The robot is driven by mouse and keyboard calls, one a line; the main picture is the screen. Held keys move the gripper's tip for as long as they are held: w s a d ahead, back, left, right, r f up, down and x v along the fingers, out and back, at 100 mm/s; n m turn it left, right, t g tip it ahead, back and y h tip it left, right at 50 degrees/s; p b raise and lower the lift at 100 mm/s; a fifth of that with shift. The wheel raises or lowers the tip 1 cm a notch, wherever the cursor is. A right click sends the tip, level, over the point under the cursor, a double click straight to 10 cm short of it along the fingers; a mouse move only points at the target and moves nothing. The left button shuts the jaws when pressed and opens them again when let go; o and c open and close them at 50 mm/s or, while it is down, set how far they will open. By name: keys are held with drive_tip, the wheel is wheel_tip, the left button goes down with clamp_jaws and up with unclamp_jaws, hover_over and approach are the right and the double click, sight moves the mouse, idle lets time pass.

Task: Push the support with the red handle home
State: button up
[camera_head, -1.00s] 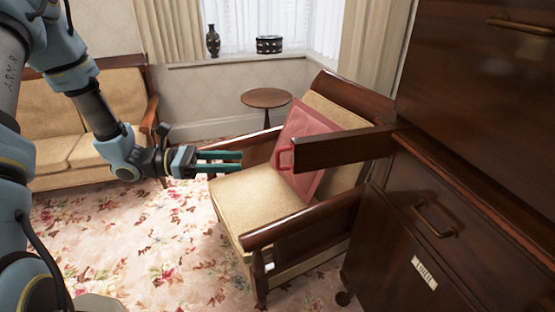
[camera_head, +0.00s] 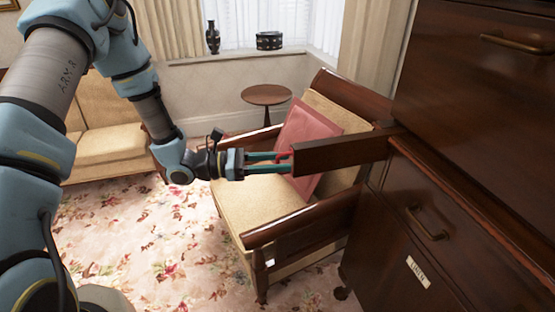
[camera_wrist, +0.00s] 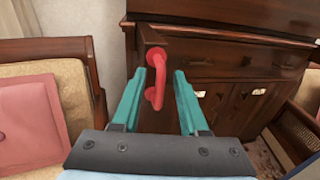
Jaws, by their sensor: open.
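The support is a dark wooden bar (camera_head: 340,154) standing out from the cabinet's left side. Its red handle (camera_wrist: 157,80) is a curved pull on the bar's end, centred in the wrist view. In the head view the red handle (camera_head: 285,155) is partly hidden by the fingers. My gripper (camera_head: 291,161) is open, its green fingers reaching to the bar's end. In the wrist view the gripper (camera_wrist: 156,78) has one finger on each side of the handle. I cannot tell whether the fingers touch it.
The dark wooden cabinet (camera_head: 480,110) fills the right side, with a brass-handled drawer (camera_head: 425,215) below the bar. An armchair (camera_head: 235,200) with a red cushion (camera_head: 312,140) stands beneath and behind the bar. A round side table (camera_head: 267,95) stands behind. Patterned carpet (camera_head: 150,240) is open at left.

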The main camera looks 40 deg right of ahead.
clamp_jaws()
idle(0.3)
idle(1.1)
